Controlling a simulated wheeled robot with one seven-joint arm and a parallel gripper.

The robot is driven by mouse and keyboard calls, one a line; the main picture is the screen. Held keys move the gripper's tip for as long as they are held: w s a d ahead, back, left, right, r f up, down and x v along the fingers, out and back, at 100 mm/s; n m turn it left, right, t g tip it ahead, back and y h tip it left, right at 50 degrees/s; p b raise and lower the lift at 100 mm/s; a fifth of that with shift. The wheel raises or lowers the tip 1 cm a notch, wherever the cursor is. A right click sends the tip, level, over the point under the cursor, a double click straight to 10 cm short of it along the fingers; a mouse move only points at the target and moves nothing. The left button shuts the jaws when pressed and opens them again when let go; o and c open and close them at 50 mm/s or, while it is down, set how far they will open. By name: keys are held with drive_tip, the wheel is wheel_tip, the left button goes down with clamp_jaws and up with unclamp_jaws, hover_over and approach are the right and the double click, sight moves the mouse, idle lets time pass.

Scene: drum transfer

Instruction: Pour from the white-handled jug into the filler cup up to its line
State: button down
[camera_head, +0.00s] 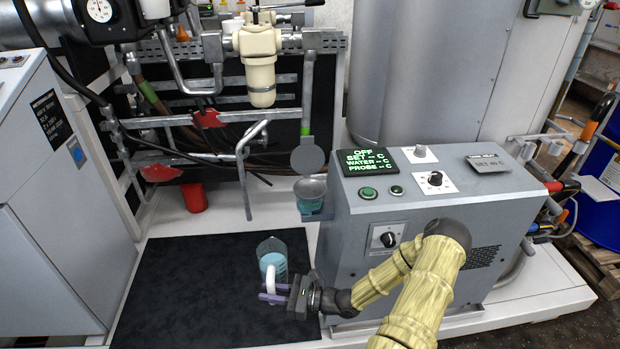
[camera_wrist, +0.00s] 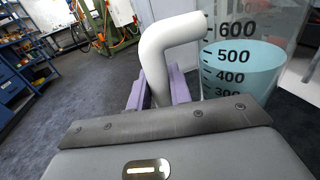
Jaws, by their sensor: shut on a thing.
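The clear jug (camera_head: 273,249) with blue liquid is in front of the grey cabinet, over the black mat, and looks roughly upright. I cannot tell whether it touches the mat. My gripper (camera_head: 272,298) is shut on its white handle, which shows between the purple fingers in the wrist view (camera_wrist: 168,62). There the jug (camera_wrist: 245,60) shows printed marks, with the liquid near 500. The filler cup (camera_head: 311,188), a clear funnel-like cup, sits on a bracket at the cabinet's left side, behind and above the jug. Bluish colour shows low in it. Its line is too small to see.
A grey round disc (camera_head: 307,158) hangs on a pipe just above the cup. A bent grey pipe (camera_head: 246,170) stands left of the cup. The grey cabinet (camera_head: 410,220) with display and knobs is at the right. The black mat (camera_head: 190,285) is clear left of the jug.

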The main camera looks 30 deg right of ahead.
drive_tip(key=s+d+r+m+t+h+p, duration=0.1)
drive_tip(key=d+r+p, duration=0.2)
drive_tip(key=r+p, duration=0.3)
drive_tip(key=s+d+r+m+t+h+p, duration=0.1)
drive_tip(key=d+r+p, duration=0.2)
drive_tip(key=r+p, duration=0.4)
drive_tip(key=shift+s+d+p, duration=0.2)
drive_tip(key=shift+s+p, duration=0.1)
drive_tip(key=shift+p, duration=1.55)
drive_tip(key=shift+w+r, duration=0.1)
drive_tip(key=shift+r, duration=0.05)
